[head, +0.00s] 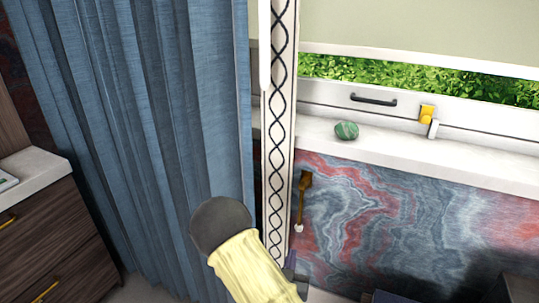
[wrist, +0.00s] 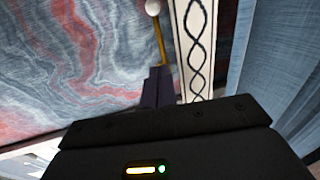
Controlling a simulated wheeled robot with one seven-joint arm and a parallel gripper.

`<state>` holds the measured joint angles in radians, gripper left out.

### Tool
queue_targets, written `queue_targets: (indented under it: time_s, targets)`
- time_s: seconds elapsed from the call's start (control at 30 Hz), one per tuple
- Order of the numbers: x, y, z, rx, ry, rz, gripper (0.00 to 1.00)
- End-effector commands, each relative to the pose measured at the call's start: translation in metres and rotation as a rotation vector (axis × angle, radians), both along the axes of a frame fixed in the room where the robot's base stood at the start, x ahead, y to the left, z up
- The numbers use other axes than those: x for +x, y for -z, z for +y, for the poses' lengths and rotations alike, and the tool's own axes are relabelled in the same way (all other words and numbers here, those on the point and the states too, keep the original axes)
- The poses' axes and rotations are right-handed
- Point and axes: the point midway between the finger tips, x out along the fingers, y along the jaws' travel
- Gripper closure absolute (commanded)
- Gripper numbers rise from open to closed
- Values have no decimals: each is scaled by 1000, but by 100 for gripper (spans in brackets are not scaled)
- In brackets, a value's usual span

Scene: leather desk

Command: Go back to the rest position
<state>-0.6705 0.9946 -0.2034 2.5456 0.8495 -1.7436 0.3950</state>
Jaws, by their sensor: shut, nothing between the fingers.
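My gripper (wrist: 155,86) shows in the wrist view as small dark fingers, closed together with nothing held, beyond the black gripper body at the bottom. They point toward the marbled wall and a thin brass rod with a white end. In the head view my arm, with a dark rounded joint and a pale yellow sleeve, reaches from the lower middle toward the bottom edge. The gripper is mostly out of sight there.
A blue curtain (head: 150,120) hangs at left beside a patterned white strip (head: 278,130). A window sill (head: 400,148) carries a green stone (head: 346,131). A brass rod (head: 302,200) is on the marbled wall (head: 400,220). A dark drawer cabinet (head: 50,235) stands at left.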

Motion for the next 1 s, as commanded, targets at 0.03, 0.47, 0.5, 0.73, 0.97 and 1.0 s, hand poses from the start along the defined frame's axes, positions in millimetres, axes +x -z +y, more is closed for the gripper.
queue_targets:
  time_s: [0.03, 0.47, 0.5, 0.73, 0.97, 1.0]
  targets:
    - [1, 0, -2, 10, 7, 9, 100]
    - [12, 19, -22, 274, 56, 424, 100]
    - [11, 20, -22, 294, 48, 469, 100]
    - [-6, 12, -21, 372, -22, 719, 100]
    - [-40, -9, -25, 373, -115, 952, 100]
    - [-47, -13, -27, 364, -131, 991, 100]
